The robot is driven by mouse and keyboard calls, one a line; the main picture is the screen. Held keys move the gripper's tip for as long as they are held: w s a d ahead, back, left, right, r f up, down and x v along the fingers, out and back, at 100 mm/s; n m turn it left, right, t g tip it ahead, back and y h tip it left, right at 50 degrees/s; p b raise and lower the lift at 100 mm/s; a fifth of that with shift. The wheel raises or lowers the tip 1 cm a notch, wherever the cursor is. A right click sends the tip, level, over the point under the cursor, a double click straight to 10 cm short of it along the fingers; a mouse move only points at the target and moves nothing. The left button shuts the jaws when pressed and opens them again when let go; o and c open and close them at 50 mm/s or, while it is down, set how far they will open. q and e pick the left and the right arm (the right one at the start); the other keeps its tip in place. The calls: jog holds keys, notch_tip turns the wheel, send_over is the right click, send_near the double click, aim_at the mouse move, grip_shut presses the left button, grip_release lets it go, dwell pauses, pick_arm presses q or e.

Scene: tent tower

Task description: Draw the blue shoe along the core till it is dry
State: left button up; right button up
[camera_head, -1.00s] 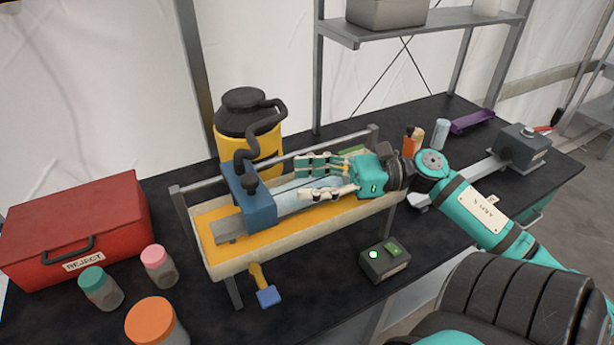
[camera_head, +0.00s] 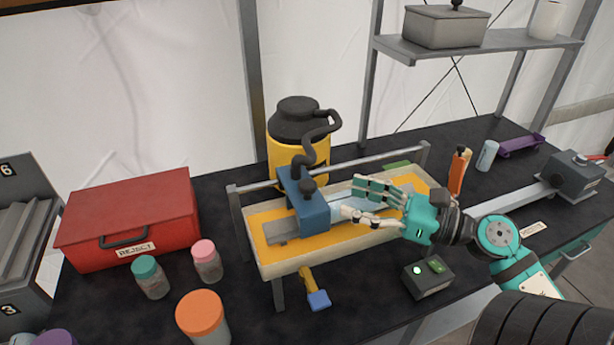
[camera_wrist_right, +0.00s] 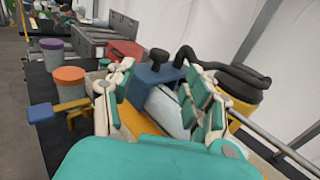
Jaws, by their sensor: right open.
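The blue shoe (camera_head: 312,208), a block with a dark knob on top, sits around the long core (camera_head: 283,229) in an orange-lined trough (camera_head: 330,256). The core shows grey and flat left of the shoe, and pale on its right (camera_head: 347,203). My right gripper (camera_head: 350,198) is open and empty, just right of the shoe and above the pale stretch, which its fingers partly hide. In the right wrist view the shoe (camera_wrist_right: 152,76) and pale core (camera_wrist_right: 166,110) show between the spread fingers (camera_wrist_right: 158,96). My left gripper is not in view.
A yellow canister (camera_head: 290,162) with a black hose stands behind the trough; its hose reaches the shoe. A rail (camera_head: 350,163) runs along the trough's back. A control box (camera_head: 428,277), a red REJECT box (camera_head: 135,215) and lidded jars (camera_head: 206,262) stand nearby.

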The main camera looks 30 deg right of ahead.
aim_at(307, 183)
jog(key=p+x, duration=0.3)
jog(key=x, duration=0.5)
jog(key=shift+w+a+r+p, duration=0.15)
jog(key=shift+w+p, duration=0.1)
jog(key=shift+p, duration=0.15)
jog(key=shift+w+a, duration=0.4)
jog(key=shift+w, duration=0.15)
jog(key=shift+c, duration=0.2)
jog(key=shift+f, duration=0.25)
grip_shut()
